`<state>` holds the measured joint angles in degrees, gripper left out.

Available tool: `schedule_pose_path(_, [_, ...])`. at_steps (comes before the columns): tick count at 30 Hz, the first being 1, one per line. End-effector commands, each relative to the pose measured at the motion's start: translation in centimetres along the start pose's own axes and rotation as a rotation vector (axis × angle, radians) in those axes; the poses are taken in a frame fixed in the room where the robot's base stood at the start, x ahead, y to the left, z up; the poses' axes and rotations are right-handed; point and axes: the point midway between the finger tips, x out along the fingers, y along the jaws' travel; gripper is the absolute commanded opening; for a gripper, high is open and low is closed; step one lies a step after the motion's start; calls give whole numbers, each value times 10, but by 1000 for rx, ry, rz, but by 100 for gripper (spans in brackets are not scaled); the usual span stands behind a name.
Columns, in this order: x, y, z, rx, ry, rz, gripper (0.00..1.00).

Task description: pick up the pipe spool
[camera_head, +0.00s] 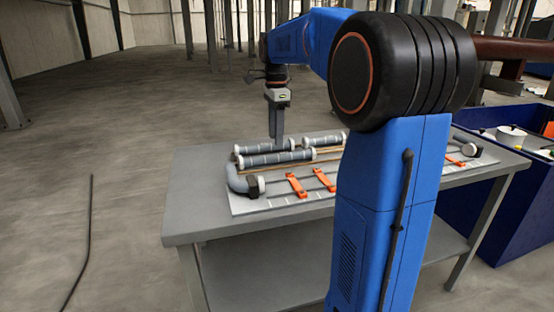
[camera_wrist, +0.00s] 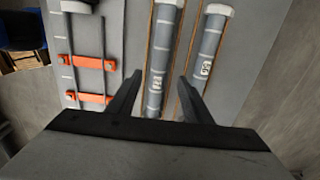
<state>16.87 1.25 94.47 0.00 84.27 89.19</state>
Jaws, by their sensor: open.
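Several grey pipe spools with white end flanges lie on a light board on the table. The front straight spool (camera_head: 280,158) lies just in front of a rear one (camera_head: 258,147); another spool (camera_head: 325,144) lies to the right, partly hidden by my arm. My gripper (camera_head: 278,146) points down over the two left spools. In the wrist view, my gripper (camera_wrist: 160,76) is open, with one finger on each side of a grey spool (camera_wrist: 161,60). I cannot tell whether the fingers touch it. A second spool (camera_wrist: 210,48) lies to the right, outside the fingers.
Orange clamps (camera_head: 297,186) on thin rods lie on the board (camera_head: 270,205) in front. A curved grey pipe (camera_head: 235,180) is at the board's left end. The grey table (camera_head: 190,215) has bare room at left. A blue bin (camera_head: 500,190) stands at right.

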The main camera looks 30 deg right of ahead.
Motion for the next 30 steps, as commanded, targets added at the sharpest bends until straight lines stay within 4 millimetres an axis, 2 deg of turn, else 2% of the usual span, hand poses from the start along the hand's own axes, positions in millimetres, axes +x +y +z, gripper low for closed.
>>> schedule_pose_path(10, [26, 1, -1, 0, 0, 2, 46])
schedule_pose_path(18, [61, 2, -4, 0, 0, 2, 46])
schedule_pose_path(22, [68, 2, -4, 0, 0, 1, 46])
schedule_pose_path(28, [68, 2, -4, 0, 0, 1, 46])
schedule_pose_path(29, [68, 2, -4, 0, 0, 1, 43])
schedule_pose_path(30, [68, 2, -4, 0, 0, 1, 34])
